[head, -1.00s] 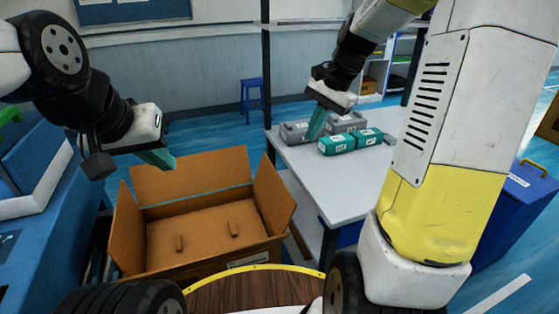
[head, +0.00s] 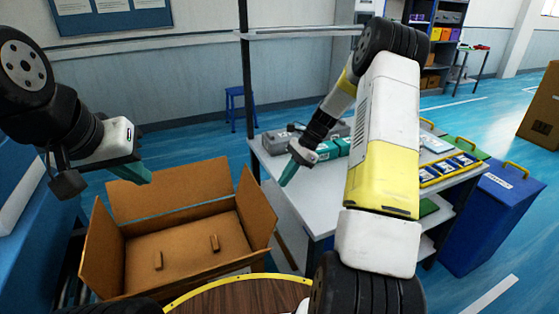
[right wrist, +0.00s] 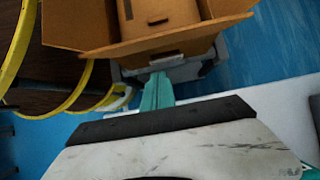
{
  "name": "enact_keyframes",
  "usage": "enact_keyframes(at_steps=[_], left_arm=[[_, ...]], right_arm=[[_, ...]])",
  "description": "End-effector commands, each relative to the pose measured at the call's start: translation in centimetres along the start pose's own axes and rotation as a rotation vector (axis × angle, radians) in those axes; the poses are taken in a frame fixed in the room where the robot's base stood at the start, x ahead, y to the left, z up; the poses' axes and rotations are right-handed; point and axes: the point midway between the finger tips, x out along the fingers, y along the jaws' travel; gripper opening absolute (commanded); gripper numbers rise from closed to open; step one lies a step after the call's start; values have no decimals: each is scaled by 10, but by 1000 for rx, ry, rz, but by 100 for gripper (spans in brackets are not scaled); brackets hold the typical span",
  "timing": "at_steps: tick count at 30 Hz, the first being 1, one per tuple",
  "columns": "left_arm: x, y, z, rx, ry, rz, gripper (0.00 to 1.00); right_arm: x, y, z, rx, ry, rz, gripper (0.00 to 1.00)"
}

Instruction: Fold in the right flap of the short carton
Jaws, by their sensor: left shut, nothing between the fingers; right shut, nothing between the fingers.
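The short carton (head: 180,245) is open, with its back flap (head: 170,190) standing up and its left flap (head: 101,245) standing up too. Its right flap (head: 257,208) stands up, leaning outward. My left gripper (head: 143,173) is shut and empty above the carton's back left corner. My right gripper (head: 287,178) is shut and empty, to the right of the right flap and higher, apart from it in the head view. In the right wrist view the shut fingers (right wrist: 157,92) point toward the carton (right wrist: 150,20).
A white table (head: 310,200) stands right of the carton, with grey and teal packs (head: 332,148) and a yellow-framed tray (head: 450,168) on it. Blue bins (head: 490,215) stand further right. A thin post (head: 246,70) rises at the table's back left.

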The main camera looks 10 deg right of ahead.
Motion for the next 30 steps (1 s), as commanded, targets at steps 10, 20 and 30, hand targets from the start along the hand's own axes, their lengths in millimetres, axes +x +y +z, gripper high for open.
enact_keyframes(at_steps=[10, 20, 30], left_arm=[[0, 0, 0, 0, 0, 0, 0], [0, 0, 0, 0, 0, 0, 0], [0, 0, 0, 0, 0, 0, 0]], right_arm=[[42, 0, 26, -4, 1, 0, 0], [45, 0, 39, -1, 1, 0, 0], [45, 0, 40, -3, 11, 1, 0]])
